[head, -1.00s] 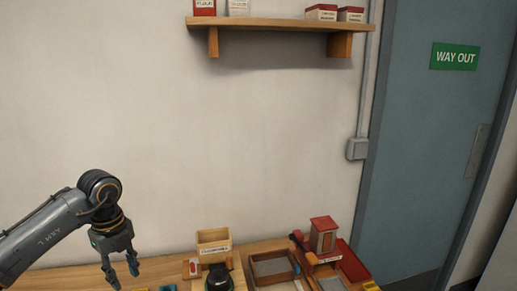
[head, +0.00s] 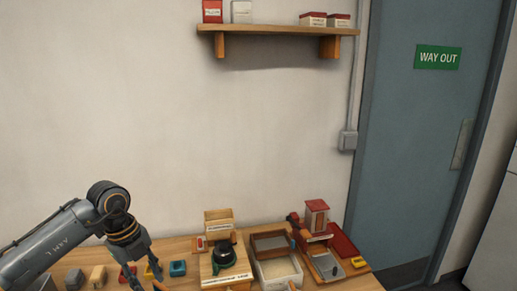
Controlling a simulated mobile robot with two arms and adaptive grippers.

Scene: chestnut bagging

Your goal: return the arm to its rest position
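My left arm comes in from the left, low in the head view. Its gripper (head: 148,273) points down over the left part of the wooden table (head: 185,246), among small coloured blocks. The fingers are seen nearly edge-on and overlap the blocks behind, so I cannot tell how far apart they are or whether they hold anything. My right arm and gripper are not in view.
A black round-topped device (head: 224,254), trays (head: 278,271) and a red-roofed little house (head: 317,216) stand to the right. A shelf (head: 280,29) hangs above; a door (head: 410,150) is at right.

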